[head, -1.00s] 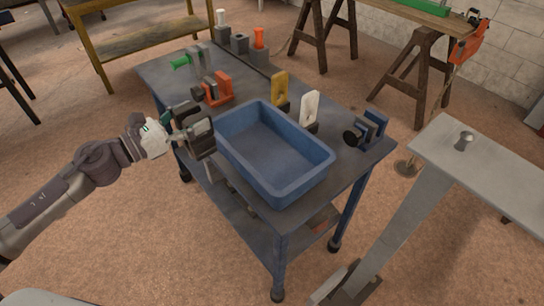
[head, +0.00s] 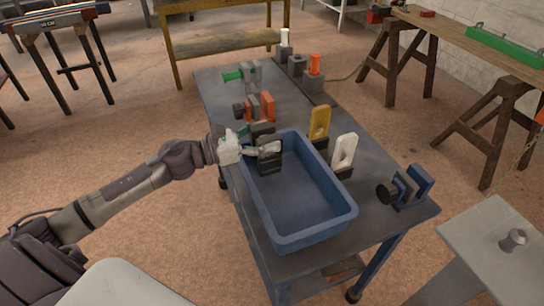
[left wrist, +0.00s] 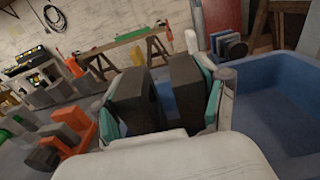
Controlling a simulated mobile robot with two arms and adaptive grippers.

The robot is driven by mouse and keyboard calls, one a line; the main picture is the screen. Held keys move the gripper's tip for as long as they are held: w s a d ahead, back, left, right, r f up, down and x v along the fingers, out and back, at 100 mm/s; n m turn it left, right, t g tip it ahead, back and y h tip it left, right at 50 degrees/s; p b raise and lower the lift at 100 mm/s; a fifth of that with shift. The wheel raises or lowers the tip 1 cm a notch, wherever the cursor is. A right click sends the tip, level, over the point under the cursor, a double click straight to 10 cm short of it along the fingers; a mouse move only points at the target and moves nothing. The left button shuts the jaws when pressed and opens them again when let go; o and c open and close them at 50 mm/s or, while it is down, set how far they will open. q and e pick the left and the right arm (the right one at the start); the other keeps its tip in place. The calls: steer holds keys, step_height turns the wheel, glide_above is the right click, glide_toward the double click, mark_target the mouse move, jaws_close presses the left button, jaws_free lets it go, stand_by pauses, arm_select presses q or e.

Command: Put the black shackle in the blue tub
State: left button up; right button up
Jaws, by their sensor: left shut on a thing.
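My left gripper (head: 254,148) is shut on the black shackle (head: 268,158), whose two dark arms show between the teal-edged fingers in the left wrist view (left wrist: 187,88). The blue tub (head: 345,213) stands open on the dark workbench, and its floor looks empty. In the head view the shackle overlaps the tub's far left corner, near the rim; its exact height above the tub is hard to tell. The tub also shows at the right of the left wrist view (left wrist: 268,105). My right gripper is not in view.
An orange shackle (head: 266,107) stands beyond the tub, and a grey one with a green pin (head: 245,76) farther back. Yellow (head: 320,121), white (head: 345,151) and blue (head: 420,182) pieces stand along the tub's right side. A grey table (head: 480,245) is at right.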

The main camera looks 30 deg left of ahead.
mark_target(271, 164)
arm_select(q)
steer(key=shift+f, duration=0.3)
step_height(271, 164, down, 3)
steer(key=shift+d+f, duration=0.1)
steer(key=shift+f, duration=0.25)
arm_select(e)
steer(key=shift+w+d, duration=0.3)
steer(key=shift+d, duration=0.15)
arm_select(q)
steer(key=shift+f, duration=0.2)
steer(key=o, duration=1.8)
arm_select(e)
steer(key=shift+f, duration=0.15)
